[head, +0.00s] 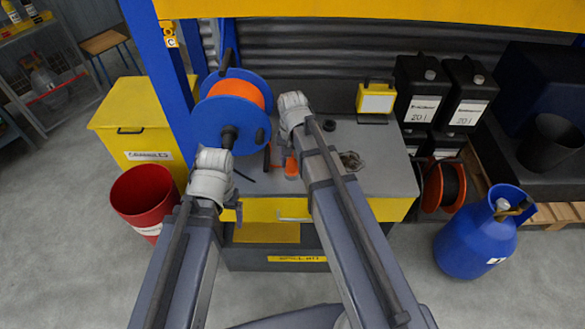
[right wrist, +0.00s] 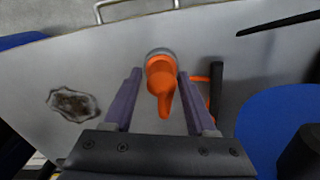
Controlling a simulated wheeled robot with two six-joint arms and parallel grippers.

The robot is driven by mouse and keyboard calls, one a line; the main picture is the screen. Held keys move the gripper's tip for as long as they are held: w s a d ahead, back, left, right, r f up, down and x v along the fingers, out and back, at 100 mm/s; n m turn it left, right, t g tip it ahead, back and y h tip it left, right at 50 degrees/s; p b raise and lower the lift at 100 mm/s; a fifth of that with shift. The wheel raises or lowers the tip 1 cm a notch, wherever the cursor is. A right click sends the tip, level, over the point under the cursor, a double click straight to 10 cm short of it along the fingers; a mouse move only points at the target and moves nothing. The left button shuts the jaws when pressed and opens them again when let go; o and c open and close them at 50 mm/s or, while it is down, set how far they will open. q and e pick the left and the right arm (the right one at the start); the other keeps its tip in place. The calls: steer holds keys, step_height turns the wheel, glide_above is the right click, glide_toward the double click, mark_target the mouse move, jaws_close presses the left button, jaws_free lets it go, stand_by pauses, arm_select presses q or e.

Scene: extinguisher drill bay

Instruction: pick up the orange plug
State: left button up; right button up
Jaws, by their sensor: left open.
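The orange plug (right wrist: 161,84) has a grey round end and lies on the grey worktop, between the two open fingers of my right gripper (right wrist: 160,74) in the right wrist view. A small gap shows on each side of it. In the head view the plug (head: 291,168) is left of my right forearm, and my right fingers are hidden. My left gripper (head: 234,205) is at the left front of the worktop, open and apart from the plug; its fingers are only partly visible.
The blue reel (head: 207,119) with orange cable stands left on the worktop (head: 385,165). A black-and-orange item (right wrist: 214,90) lies close beside the plug. A thin black rod (right wrist: 278,25) and a dark stain (right wrist: 73,103) are near. A yellow lamp (head: 376,99) stands behind.

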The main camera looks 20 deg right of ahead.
mark_target(293, 162)
jaws_close()
stand_by(0.4)
arm_select(q)
steer(key=shift+r, duration=0.1)
arm_select(e)
step_height(293, 162, up, 10)
steer(key=p, duration=1)
arm_select(q)
step_height(293, 162, up, 10)
arm_select(e)
steer(key=shift+s, duration=0.15)
